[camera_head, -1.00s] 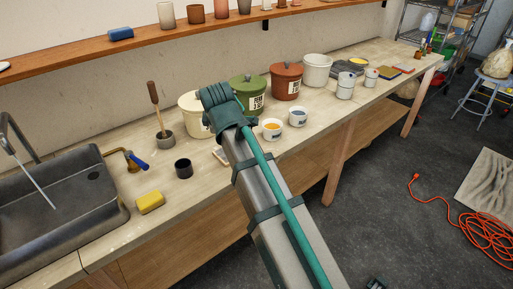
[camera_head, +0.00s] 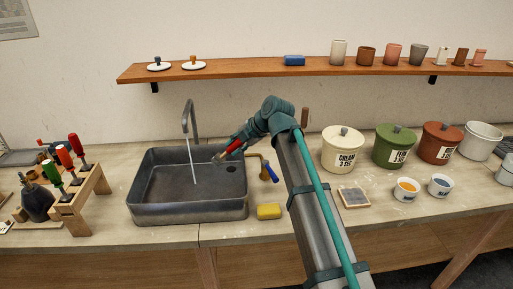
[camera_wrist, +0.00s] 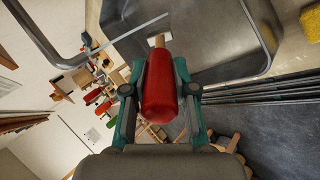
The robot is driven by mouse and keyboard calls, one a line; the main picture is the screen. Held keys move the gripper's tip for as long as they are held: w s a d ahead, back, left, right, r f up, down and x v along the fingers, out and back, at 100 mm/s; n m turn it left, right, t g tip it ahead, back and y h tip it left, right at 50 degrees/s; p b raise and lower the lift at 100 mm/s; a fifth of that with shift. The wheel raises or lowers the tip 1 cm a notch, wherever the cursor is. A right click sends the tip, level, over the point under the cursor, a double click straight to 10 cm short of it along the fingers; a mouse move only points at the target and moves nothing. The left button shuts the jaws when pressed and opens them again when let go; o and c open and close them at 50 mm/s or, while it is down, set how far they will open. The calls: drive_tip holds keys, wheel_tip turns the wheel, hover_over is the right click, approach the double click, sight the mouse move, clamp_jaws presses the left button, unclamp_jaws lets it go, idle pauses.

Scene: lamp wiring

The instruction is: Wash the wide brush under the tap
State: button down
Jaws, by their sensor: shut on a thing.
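My gripper (camera_wrist: 159,92) is shut on a red-handled tool (camera_wrist: 160,88). Its pale, narrow neck points away from the wrist. Its working end is too small or hidden to tell whether it is a wide brush. In the head view the red handle (camera_head: 234,146) slants down to the left over the right part of the grey sink (camera_head: 180,208). The tap (camera_head: 189,118) stands at the back of the sink, with a thin pale stream (camera_head: 193,163) running down. The tool's tip is to the right of the stream, apparently apart from it. The tap also shows in the wrist view (camera_wrist: 50,50).
A brass fitting with a blue lever (camera_head: 270,172) and a yellow sponge (camera_head: 269,212) are right of the sink. A wooden rack (camera_head: 85,200) with red- and green-handled tools stands left. Lidded buckets (camera_head: 343,152) and small cups (camera_head: 405,190) are right. A shelf (camera_head: 240,71) runs above.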

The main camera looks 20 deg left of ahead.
drive_tip(key=shift+s+a+r+n, duration=0.1)
drive_tip(key=shift+s+a+n, duration=0.1)
drive_tip(key=shift+a, duration=0.35)
drive_tip(key=shift+s+a+n, duration=0.1)
drive_tip(key=shift+s+a, duration=0.05)
drive_tip(key=shift+a, duration=0.4)
drive_tip(key=a+f+p, duration=0.1)
drive_tip(key=a+f, duration=0.2)
drive_tip(key=a, duration=0.6)
drive_tip(key=shift+w+a, duration=0.2)
drive_tip(key=shift+w+d, duration=0.1)
